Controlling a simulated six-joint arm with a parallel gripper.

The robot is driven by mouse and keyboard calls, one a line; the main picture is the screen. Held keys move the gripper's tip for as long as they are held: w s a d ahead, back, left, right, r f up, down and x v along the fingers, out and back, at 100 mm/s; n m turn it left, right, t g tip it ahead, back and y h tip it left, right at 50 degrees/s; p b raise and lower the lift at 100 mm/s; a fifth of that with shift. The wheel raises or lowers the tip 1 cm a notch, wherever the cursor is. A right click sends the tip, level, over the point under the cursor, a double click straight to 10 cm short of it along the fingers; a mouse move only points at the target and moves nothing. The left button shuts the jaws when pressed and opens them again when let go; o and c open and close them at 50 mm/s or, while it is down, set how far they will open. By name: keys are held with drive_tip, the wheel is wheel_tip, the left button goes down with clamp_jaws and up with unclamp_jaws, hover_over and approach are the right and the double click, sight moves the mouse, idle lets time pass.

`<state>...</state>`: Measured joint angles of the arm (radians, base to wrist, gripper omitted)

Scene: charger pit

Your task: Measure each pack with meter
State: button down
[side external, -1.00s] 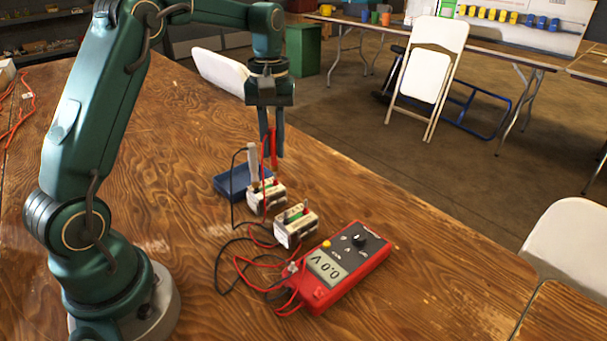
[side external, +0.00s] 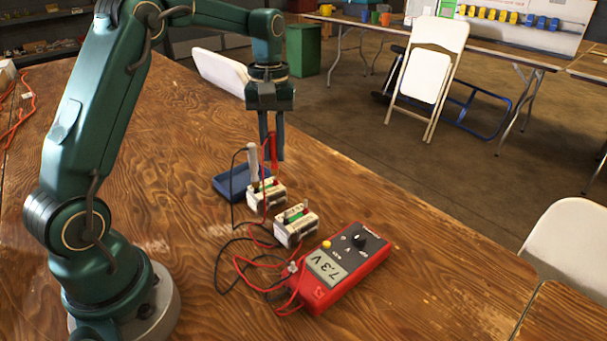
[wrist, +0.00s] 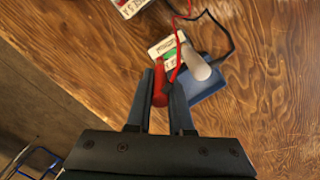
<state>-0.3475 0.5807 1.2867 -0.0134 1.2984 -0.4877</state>
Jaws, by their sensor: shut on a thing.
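My gripper (side external: 272,158) is shut on the red probe (side external: 274,147) and holds it upright over the far pack; the fingers and probe also show in the wrist view (wrist: 160,88). The far white pack (side external: 265,195) stands beside a blue tray (side external: 225,185). A grey-white probe (side external: 252,160) with a black lead stands upright at this pack without my gripper on it. The near white pack (side external: 296,228) stands between the far pack and the meter. The red meter (side external: 348,262) lies on the table and its display reads 7.3 V. The red probe's tip contact is hard to see.
Red and black leads (side external: 240,262) loop over the wooden table left of the meter and packs. The table's far right edge runs close behind the packs. Bare wood (side external: 430,300) lies right of the meter. Folding chairs (side external: 428,75) stand beyond the table.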

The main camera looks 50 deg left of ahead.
sight(272, 132)
drive_tip(key=shift+f, duration=0.5)
idle(0.8)
drive_tip(key=shift+c, duration=2.1)
unclamp_jaws()
drive_tip(key=shift+r, duration=3.75)
